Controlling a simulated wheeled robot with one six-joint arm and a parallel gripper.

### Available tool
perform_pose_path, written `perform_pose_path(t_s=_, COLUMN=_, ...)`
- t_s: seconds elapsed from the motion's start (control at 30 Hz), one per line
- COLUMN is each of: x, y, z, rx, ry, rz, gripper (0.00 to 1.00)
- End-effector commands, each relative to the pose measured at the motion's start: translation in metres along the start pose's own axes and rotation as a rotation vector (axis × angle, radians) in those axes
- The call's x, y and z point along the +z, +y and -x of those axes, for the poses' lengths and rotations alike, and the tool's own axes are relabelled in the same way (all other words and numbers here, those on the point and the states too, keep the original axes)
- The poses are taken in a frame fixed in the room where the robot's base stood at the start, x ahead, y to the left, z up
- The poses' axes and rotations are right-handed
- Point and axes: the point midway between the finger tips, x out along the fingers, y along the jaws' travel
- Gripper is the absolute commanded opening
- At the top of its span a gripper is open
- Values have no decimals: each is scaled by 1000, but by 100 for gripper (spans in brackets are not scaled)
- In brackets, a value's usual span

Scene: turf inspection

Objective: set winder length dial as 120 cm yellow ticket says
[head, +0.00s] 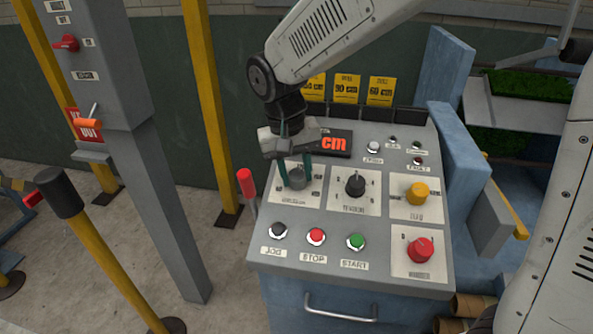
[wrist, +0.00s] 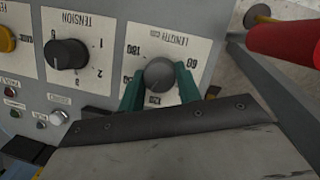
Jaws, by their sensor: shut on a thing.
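The length dial, a round grey knob (head: 297,179), sits at the upper left of the sloped console. It also shows in the wrist view (wrist: 160,74), on a plate marked LENGTH, upside down, with numbers around it. My gripper (head: 296,174) is shut on the dial, its green fingers on either side. Yellow tickets stand behind the console: the left one (head: 315,85) is partly hidden by my arm, the middle one (head: 346,88) reads 90, the right one (head: 380,91) 60. A red-lit display (head: 335,144) shows "cm"; its digits are hidden.
A black tension knob (head: 355,185) and a yellow knob (head: 417,193) are right of the dial. Black, red (head: 316,236) and green buttons and a red knob (head: 420,250) lie nearer. A red-handled lever (head: 246,183) stands close left. A grey post (head: 150,180) is further left.

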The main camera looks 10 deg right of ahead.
Motion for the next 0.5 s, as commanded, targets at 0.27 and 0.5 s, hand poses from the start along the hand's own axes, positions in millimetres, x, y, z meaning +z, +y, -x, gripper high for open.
perform_pose_path(t_s=0.27, x=-1, y=-3, z=2, rx=70, ry=6, rz=204, gripper=11)
perform_pose_path(t_s=0.5, x=-1, y=-3, z=2, rx=110, ry=7, rz=316, gripper=11)
